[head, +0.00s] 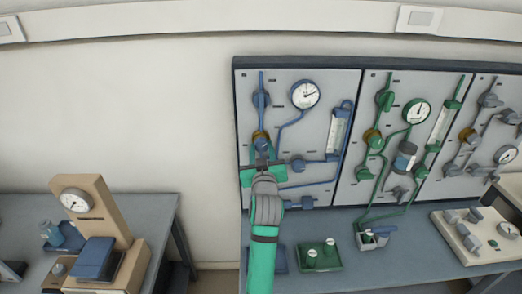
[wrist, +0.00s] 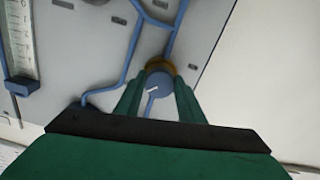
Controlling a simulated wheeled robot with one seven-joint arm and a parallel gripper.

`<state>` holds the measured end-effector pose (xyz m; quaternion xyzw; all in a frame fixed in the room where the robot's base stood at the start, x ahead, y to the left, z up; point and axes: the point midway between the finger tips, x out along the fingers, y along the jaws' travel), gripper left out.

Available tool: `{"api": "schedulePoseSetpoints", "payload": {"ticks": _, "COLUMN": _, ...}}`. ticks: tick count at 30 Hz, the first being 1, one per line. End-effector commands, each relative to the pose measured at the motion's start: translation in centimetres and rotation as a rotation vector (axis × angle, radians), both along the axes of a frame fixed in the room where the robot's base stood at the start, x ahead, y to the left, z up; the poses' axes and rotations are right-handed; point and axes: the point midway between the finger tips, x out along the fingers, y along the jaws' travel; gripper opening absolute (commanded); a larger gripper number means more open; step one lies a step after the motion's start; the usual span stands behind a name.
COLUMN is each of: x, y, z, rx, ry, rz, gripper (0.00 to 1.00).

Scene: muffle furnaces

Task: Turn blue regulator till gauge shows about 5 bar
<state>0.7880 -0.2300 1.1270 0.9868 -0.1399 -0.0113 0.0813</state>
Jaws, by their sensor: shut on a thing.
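The blue regulator (head: 262,141) with its brass-coloured collar sits on the left panel, low on the blue vertical pipe. In the wrist view the blue knob (wrist: 157,84) shows a white pointer mark slanting across its face. My gripper (head: 262,160) reaches up to it from below, its green fingers (wrist: 158,92) closed on either side of the knob. The fingers and wrist hide part of the knob in the head view. The round white gauge (head: 305,94) is above and right of the regulator. Its dark needle points right and slightly up; the numbers are too small to read.
A blue valve (head: 261,99) is above the regulator, and a flowmeter tube (head: 337,132) is to its right. A green-piped panel (head: 400,90) adjoins on the right. The bench (head: 340,222) below holds a green tray (head: 320,265). A beige gauge stand (head: 108,215) is at the left.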

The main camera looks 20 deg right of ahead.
Motion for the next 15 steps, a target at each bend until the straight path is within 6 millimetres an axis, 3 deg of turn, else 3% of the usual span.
{"api": "schedulePoseSetpoints", "payload": {"ticks": 9, "x": 0.05, "y": 0.10, "z": -0.08, "rx": 0.205, "ry": -0.057, "rz": 0.001, "gripper": 0.13}}
{"api": "schedulePoseSetpoints", "payload": {"ticks": 15, "x": 0.02, "y": 0.07, "z": -0.12, "rx": 0.225, "ry": -0.062, "rz": 0.001, "gripper": 0.13}}
